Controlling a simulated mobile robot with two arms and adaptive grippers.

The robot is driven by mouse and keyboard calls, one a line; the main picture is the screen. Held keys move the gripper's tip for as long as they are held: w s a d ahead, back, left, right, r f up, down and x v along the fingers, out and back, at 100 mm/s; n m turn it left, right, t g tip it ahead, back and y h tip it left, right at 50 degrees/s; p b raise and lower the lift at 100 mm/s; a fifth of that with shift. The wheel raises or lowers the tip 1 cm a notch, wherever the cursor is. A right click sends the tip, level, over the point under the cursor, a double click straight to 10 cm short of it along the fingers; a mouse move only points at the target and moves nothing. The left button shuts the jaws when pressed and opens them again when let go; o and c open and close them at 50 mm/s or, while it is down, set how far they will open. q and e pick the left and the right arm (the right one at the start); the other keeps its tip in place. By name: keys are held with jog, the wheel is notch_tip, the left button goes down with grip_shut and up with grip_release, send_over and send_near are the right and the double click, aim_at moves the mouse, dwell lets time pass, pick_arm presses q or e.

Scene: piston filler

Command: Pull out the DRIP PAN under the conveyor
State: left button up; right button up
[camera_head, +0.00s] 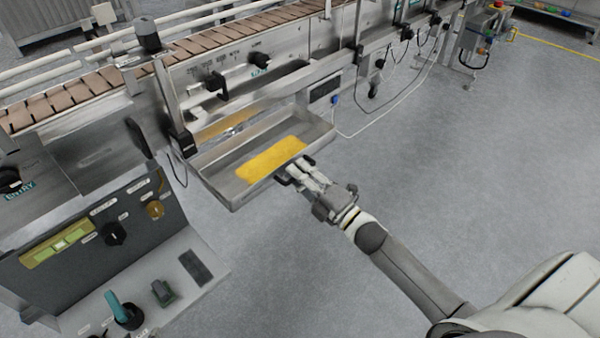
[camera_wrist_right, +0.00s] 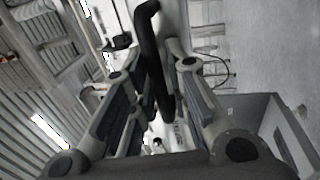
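The drip pan (camera_head: 222,172) is a shallow metal tray below the conveyor (camera_head: 215,85). It sticks out from under the conveyor frame toward me, with a yellow patch (camera_head: 272,160) on its floor. My right gripper (camera_head: 291,174) is at the black handle (camera_head: 282,181) on the pan's front wall. In the right wrist view the black handle bar (camera_wrist_right: 150,60) runs between the two fingers of my right gripper (camera_wrist_right: 160,88), which look closed around it. The fingers hide part of the handle in the head view. My left gripper is not in view.
A control panel (camera_head: 115,225) with knobs stands at the lower left, close to the pan's left side. A white cable (camera_head: 385,125) hangs from the conveyor frame on the right. Grey floor (camera_head: 450,190) is open at the right and in front of the pan.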

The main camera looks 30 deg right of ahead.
jog(key=shift+o, duration=1)
jog(key=v, duration=1.2)
